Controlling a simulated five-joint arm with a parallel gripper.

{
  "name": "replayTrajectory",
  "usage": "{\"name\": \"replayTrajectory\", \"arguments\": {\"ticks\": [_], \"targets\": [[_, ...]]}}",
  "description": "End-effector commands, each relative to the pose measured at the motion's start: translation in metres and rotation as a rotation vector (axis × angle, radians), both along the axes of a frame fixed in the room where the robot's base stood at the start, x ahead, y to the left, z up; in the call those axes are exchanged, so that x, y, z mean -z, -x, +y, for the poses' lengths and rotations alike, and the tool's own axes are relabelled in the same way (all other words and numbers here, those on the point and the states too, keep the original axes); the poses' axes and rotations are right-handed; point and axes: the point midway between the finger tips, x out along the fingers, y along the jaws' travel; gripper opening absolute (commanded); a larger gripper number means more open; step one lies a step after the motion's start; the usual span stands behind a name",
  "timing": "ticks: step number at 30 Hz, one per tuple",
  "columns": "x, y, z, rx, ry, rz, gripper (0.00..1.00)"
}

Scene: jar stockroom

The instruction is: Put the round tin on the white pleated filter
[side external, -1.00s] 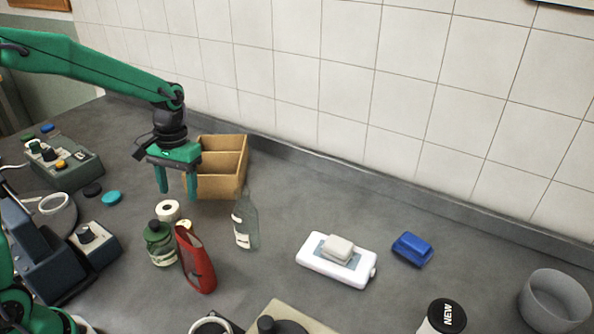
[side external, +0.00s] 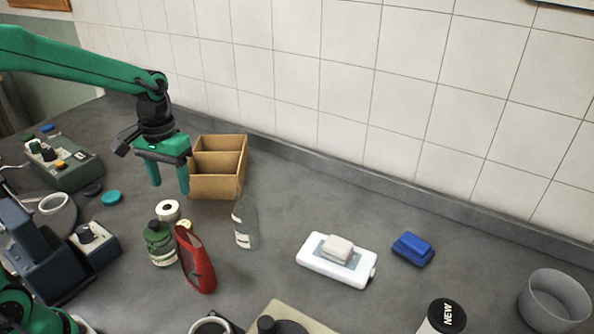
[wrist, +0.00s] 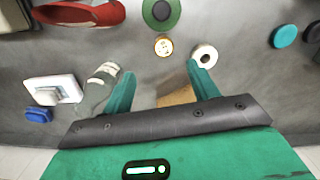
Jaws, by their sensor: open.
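The white filter (side external: 168,210), a short ring with a dark hole, stands on the grey counter; it also shows in the wrist view (wrist: 205,55), just past one fingertip. A small round tin with a cream label and gold rim (wrist: 163,46) is beside it. In the side view the tin (side external: 184,226) is mostly hidden behind the red bottle. My gripper (side external: 169,188) is open and empty, pointing down above the counter, apart from both. In the wrist view the tin appears just beyond the gap between my fingertips (wrist: 160,70).
Close by stand a green bottle (side external: 159,245), a red bottle (side external: 199,262) and a clear glass bottle (side external: 246,224). A divided cardboard box (side external: 217,187) is behind my gripper. A white scale (side external: 320,262) and blue block (side external: 412,249) lie right. Counter between glass bottle and scale is clear.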

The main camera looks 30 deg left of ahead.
Motion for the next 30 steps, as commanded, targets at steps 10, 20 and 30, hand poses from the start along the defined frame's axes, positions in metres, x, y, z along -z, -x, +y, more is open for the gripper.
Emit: {"name": "replayTrajectory", "arguments": {"ticks": [10,20,30], "targets": [[-0.049,0.043,-0.014,0.074,-0.016,-0.181,0.59],[-0.075,0.088,-0.024,0.141,-0.033,-0.347,0.59],[-0.085,0.127,-0.031,0.201,-0.049,-0.497,0.59]]}}
